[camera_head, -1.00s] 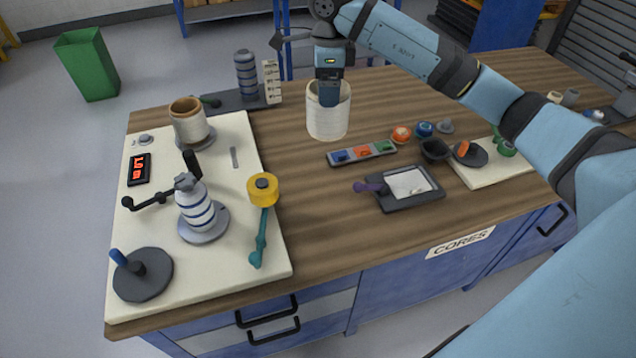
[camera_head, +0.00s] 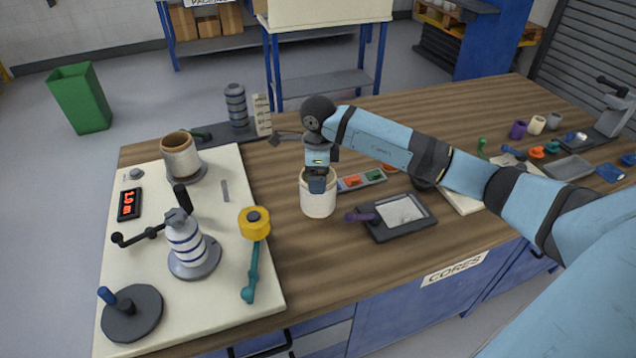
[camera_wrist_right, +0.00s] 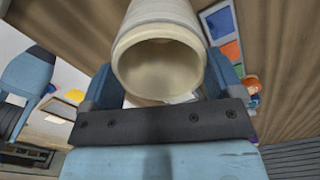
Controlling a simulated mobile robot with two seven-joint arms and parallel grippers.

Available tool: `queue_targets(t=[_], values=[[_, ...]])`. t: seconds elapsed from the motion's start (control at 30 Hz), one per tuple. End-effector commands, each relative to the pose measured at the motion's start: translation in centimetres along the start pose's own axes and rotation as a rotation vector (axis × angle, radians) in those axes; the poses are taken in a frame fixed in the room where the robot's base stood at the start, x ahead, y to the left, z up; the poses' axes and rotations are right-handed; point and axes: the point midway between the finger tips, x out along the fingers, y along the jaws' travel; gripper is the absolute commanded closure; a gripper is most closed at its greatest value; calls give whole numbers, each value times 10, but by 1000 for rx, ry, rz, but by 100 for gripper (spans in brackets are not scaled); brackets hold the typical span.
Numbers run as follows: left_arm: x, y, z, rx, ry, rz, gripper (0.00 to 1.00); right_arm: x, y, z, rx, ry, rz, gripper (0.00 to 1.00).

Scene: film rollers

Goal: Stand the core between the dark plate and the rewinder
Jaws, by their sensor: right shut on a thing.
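The core, a cream open cylinder (camera_head: 318,203), is upright in my right gripper (camera_head: 318,184). The gripper comes from above and is shut on the core near its upper rim. In the right wrist view the core's open mouth (camera_wrist_right: 160,68) sits between the fingers. I cannot tell whether its bottom touches the wooden table. The rewinder, with a blue-and-white striped roll (camera_head: 185,243) and a crank, stands on a cream board to the left. A dark framed plate (camera_head: 397,216) with a pale centre and purple handle lies right of the core. My left gripper is not in view.
A strip of coloured buttons (camera_head: 362,180) lies just behind the core, partly hidden. A yellow roll with a teal handle (camera_head: 254,224) lies at the board's right edge. A dark base with a striped stack (camera_head: 236,105) stands behind. Bare wood (camera_head: 305,245) lies in front of the core.

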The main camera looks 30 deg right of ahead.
Motion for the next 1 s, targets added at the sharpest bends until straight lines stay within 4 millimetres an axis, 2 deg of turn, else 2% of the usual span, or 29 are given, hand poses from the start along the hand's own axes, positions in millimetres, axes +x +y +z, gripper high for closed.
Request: queue_targets(t=[0.2, 0.57, 0.6, 0.67, 0.87, 1.0], values=[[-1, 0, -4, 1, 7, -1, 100, 32, 0, 0, 0, 1, 2, 60], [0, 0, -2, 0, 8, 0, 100, 38, 0, 0, 0, 0, -1, 60], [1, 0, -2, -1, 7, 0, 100, 38, 0, 0, -1, 0, 0, 12], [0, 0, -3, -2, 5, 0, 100, 37, 0, 0, 0, 0, 0, 0], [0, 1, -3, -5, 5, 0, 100, 37, 0, 0, 0, 1, 0, 0], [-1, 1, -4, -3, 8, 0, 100, 29, 0, 0, -1, 0, -1, 0]])
